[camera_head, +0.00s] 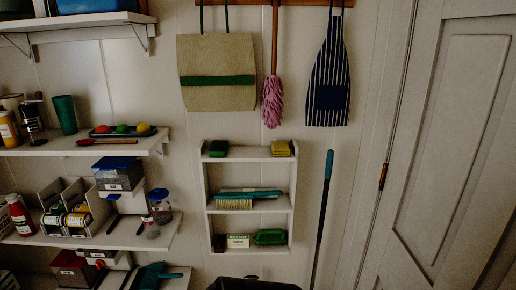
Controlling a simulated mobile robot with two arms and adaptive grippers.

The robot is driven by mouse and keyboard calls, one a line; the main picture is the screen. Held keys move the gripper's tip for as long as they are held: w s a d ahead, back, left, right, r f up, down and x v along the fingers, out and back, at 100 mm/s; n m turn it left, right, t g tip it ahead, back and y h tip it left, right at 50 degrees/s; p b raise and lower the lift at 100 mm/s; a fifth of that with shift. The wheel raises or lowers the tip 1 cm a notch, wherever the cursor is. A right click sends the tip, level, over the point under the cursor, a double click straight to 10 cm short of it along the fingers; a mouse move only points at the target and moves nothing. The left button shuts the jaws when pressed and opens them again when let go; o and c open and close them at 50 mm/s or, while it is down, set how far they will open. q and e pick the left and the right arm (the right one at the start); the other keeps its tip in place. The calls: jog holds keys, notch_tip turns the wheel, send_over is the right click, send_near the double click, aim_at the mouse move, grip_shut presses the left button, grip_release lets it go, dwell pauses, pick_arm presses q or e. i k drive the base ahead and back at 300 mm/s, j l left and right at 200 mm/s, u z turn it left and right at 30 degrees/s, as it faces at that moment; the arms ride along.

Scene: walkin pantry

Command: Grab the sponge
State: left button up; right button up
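A small yellow block with a greenish edge, which looks like a sponge (281,149), lies on the top right of the small white wall shelf (247,158). A dark green block (218,149) lies at the top left of the same shelf; it could also be a sponge or scouring pad, I cannot tell. Neither of my grippers is clearly visible in the head view.
The wall shelf also holds a brush with a teal handle (235,202), a white-and-green box (238,241) and a green brush (270,237). A blue-tipped pole (328,165) leans at right. A dark rounded object (253,284) is below. Loaded shelves stand left, a door (450,150) right.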

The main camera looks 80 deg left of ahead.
aim_at(217, 148)
jog(key=u, duration=3)
